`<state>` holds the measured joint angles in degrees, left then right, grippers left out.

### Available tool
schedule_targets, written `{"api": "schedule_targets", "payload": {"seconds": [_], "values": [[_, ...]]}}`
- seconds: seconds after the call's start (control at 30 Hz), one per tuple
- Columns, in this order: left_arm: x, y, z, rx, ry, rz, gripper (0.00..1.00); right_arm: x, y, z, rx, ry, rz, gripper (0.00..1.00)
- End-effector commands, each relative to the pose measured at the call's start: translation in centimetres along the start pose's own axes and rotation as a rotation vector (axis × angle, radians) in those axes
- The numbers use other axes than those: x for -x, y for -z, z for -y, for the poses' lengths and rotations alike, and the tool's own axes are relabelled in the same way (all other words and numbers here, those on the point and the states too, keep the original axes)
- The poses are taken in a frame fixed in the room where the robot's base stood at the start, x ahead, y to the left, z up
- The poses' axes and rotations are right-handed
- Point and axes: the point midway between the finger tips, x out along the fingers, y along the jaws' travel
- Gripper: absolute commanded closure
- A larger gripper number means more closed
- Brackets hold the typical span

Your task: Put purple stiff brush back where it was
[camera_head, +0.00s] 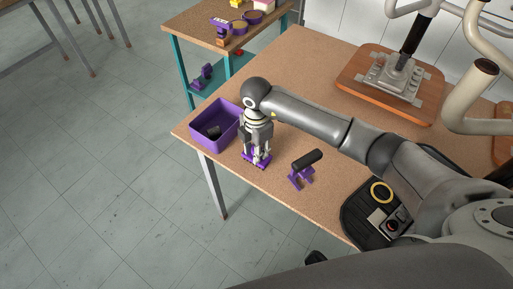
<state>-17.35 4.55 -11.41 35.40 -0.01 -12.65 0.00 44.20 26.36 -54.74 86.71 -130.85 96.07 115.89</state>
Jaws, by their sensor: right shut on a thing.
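My right gripper (256,158) points down at the left part of the brown table, just right of the purple bin. It is shut on a purple thing (262,163), which I take to be the purple stiff brush. The fingers hide most of it, and I cannot tell whether it touches the table. The purple bin (198,138) stands at the table's left edge with a dark thing (213,131) inside. My left gripper is not in view.
A purple tool with a black grip (306,160) lies right of my gripper. A black tray (357,216) holds a yellow ring (381,192). A stripped chair base (398,77) stands on a wooden board behind my arm. A side table (190,22) carries purple things.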

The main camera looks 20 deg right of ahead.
Motion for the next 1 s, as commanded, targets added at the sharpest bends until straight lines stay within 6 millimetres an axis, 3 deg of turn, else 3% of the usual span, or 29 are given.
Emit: {"api": "schedule_targets", "payload": {"seconds": [0.03,0.07,0.2,0.63,1.0], "values": [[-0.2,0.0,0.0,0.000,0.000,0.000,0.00,-0.3,0.0,0.0,0.000,0.000,0.000,0.95],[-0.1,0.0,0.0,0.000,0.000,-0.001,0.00,-0.2,0.0,0.0,0.000,0.000,0.000,0.69],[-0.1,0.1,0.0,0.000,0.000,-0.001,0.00,-0.2,0.0,0.0,0.000,0.001,0.000,0.51],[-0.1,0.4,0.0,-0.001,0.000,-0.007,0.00,0.7,0.0,-0.1,0.000,-0.003,0.000,0.51],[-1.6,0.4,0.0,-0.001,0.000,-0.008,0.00,8.1,-0.1,-0.1,0.001,-0.005,0.002,0.51]]}}
